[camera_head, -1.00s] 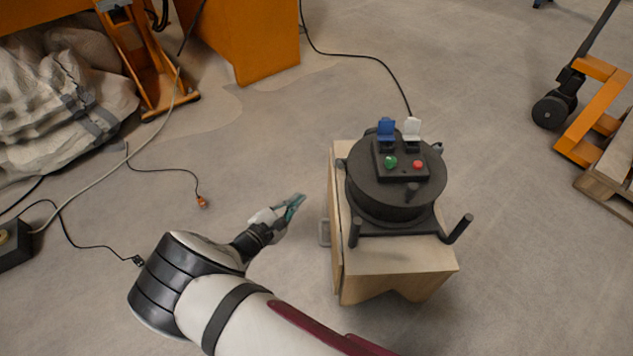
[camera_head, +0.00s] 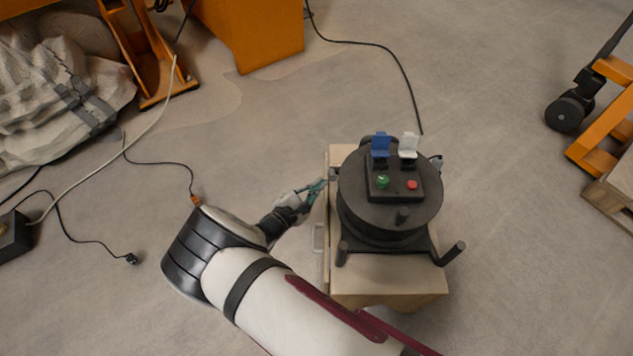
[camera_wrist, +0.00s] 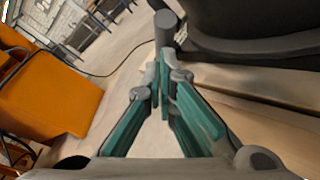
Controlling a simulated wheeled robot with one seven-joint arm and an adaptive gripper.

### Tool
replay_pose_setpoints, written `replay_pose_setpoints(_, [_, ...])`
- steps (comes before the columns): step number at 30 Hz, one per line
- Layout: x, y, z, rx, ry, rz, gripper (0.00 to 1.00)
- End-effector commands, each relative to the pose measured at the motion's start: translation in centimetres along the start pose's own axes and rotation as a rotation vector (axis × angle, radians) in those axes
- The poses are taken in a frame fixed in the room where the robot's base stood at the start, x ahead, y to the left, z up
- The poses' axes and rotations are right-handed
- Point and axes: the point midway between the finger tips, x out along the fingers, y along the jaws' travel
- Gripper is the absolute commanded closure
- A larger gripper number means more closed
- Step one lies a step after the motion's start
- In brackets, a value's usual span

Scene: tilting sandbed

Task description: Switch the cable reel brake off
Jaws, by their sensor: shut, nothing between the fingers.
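The black cable reel (camera_head: 365,215) stands on a wooden box (camera_head: 385,278). On its top is a black panel with a green button (camera_head: 382,181), a red button (camera_head: 412,184), a raised blue flap (camera_head: 381,146) and a raised white flap (camera_head: 408,145). I cannot tell which part is the brake switch. My gripper (camera_head: 322,186) is shut and empty, just left of the reel at the box's left edge. In the wrist view, the teal fingers (camera_wrist: 162,90) meet in front of a dark round peg (camera_wrist: 166,30), with the reel's dark side at upper right.
An orange pallet jack (camera_head: 607,120) is at the right. Orange machinery (camera_head: 255,35) and white sacks (camera_head: 50,105) are at the back left. Cables lie on the floor at left, and a black cable (camera_head: 390,60) runs behind the reel. Floor right of the box is clear.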

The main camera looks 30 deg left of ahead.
Motion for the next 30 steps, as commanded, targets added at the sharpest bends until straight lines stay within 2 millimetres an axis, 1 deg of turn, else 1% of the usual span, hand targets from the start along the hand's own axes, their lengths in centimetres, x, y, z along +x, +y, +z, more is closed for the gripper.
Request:
replay_pose_setpoints(12, [-0.04, 0.02, 0.04, -0.003, 0.003, -0.001, 1.0])
replay_pose_setpoints(30, [0.14, 0.7, 0.51, -0.06, 0.057, -0.059, 1.0])
